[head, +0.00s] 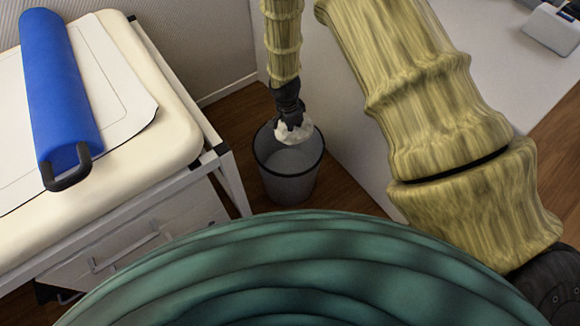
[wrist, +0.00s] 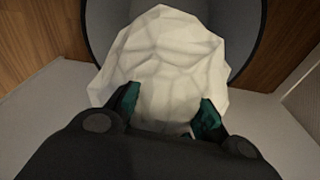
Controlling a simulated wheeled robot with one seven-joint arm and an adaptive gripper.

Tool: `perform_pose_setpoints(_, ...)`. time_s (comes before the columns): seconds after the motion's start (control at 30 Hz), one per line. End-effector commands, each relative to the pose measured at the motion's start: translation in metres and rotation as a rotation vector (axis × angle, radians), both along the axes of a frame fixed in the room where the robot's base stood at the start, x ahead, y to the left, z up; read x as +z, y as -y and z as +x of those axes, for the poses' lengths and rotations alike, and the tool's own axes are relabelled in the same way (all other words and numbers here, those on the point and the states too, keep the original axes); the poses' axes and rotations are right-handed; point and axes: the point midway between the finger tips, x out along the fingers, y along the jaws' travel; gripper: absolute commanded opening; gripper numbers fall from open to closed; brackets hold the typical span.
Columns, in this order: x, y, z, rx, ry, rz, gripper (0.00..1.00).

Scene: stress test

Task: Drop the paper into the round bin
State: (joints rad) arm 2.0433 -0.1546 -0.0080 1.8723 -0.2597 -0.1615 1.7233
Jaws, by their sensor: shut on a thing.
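A crumpled white paper ball (head: 293,131) is held in my gripper (head: 291,122), which points down over the round bin. In the wrist view the paper (wrist: 165,65) fills the middle, with the two green-tipped fingers of my gripper (wrist: 168,112) closed on its near end. The round grey bin (head: 290,178) has a dark rim and stands on the wooden floor. In the head view the paper overlaps the bin's far rim and opening. The bin's grey wall (wrist: 108,22) shows behind the paper in the wrist view, and the paper hides most of its inside.
A cream padded table (head: 150,90) with a blue roll (head: 58,90) stands left of the bin, with a white drawer unit (head: 140,240) below. A white surface (head: 335,120) is close on the bin's right. Wooden floor (head: 235,115) shows behind the bin.

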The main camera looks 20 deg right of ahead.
Motion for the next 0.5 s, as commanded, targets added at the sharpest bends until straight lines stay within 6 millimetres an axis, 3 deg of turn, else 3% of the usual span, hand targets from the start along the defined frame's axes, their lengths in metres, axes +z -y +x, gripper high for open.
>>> perform_pose_setpoints(0.4,-0.0051,0.0,0.0001,0.0,0.0,0.0,0.0)
perform_pose_setpoints(0.43,-0.0051,0.0,0.0001,0.0,0.0,0.0,0.17)
perform_pose_setpoints(0.5,-0.0051,0.0,0.0001,0.0,0.0,0.0,0.3)
